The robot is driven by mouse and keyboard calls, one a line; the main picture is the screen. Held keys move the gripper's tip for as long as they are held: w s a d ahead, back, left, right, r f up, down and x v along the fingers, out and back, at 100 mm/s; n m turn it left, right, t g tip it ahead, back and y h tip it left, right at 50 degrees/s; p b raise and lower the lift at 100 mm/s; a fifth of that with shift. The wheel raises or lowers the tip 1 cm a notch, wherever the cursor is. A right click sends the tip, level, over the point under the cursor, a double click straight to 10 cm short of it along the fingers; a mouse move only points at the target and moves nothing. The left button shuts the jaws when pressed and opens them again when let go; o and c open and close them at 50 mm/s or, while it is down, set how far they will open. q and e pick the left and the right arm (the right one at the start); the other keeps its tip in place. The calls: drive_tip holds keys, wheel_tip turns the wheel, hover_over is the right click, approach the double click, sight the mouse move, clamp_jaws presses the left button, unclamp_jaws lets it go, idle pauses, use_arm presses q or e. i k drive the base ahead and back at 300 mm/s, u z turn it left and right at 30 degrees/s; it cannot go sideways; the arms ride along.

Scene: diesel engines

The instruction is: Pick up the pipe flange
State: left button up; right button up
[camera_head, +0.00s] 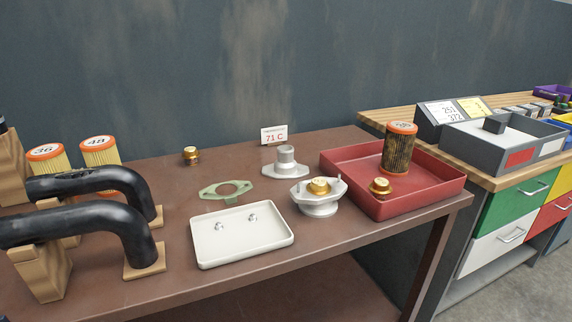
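A grey metal pipe flange (286,163) stands on the brown table (180,270) toward the back, right of the middle. It has a flat base with ears and a short round pipe stub pointing up. It is upright and fully visible. A pale green flat gasket (225,190) with a large hole lies to its left and nearer. A silver housing (318,204) with a brass thermostat (318,186) in its top stands nearer and to the right. Neither of my grippers shows in this view.
A red tray (446,187) holds a dark used filter (398,150) and a brass part (380,187). A white tray (240,248) with two small bolts lies in front. A brass part (191,155) stands behind. Black curved pipes (110,215) and orange-topped filters (100,150) crowd the left.

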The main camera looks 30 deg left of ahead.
sight(285, 167)
drive_tip(key=z, duration=1.45)
drive_tip(key=k, duration=0.95)
drive_tip(key=u, duration=1)
